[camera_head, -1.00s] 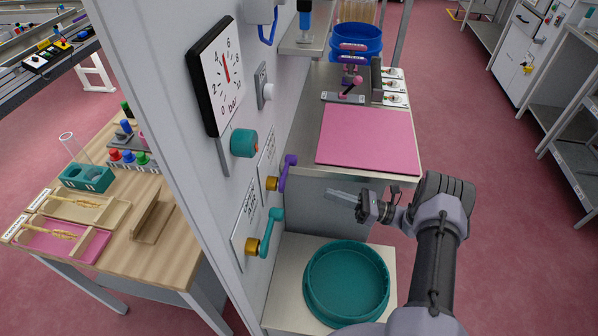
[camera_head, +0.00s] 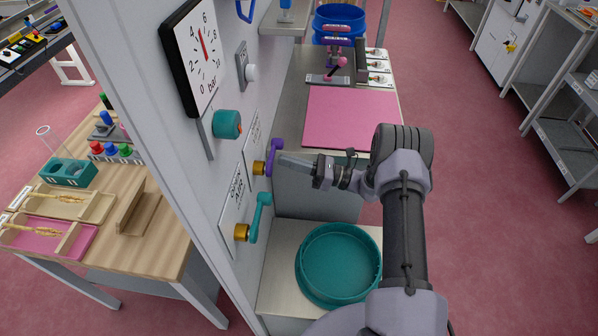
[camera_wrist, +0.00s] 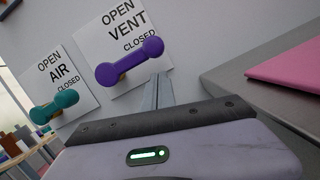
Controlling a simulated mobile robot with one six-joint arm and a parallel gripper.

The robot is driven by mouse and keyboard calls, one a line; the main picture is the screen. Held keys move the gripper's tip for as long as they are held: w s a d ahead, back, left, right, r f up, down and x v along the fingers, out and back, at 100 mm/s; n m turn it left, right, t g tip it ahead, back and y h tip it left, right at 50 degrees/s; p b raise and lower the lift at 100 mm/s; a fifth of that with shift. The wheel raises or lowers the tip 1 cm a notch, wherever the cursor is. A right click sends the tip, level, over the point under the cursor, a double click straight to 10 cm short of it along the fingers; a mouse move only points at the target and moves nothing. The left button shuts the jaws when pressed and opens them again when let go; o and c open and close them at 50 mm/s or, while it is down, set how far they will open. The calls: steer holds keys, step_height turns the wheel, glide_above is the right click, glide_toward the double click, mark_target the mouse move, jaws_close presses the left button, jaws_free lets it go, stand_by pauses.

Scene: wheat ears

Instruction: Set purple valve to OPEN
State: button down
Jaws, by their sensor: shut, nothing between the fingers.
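The purple valve handle (camera_head: 273,157) sits on a brass stem on the side of the grey panel. In the wrist view the purple handle (camera_wrist: 130,62) lies slanted under the VENT label, its upper right end near the word CLOSED. My gripper (camera_head: 284,162) is shut and empty, with its fingertips right beside the purple handle, on its right. In the wrist view my gripper fingers (camera_wrist: 158,88) point at the panel just below the handle's right end. I cannot tell whether they touch it.
A teal valve handle (camera_head: 260,216), labelled AIR, is below and left of the purple one. A teal round tray (camera_head: 302,283) stands on the lower shelf. A pink mat (camera_head: 350,118) lies on the worktop to the right. A teal knob (camera_head: 228,124) and gauge (camera_head: 193,58) are above.

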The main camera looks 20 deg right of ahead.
steer(key=shift+w+d+r, duration=0.15)
steer(key=shift+w+r, duration=0.05)
steer(key=shift+r, duration=0.65)
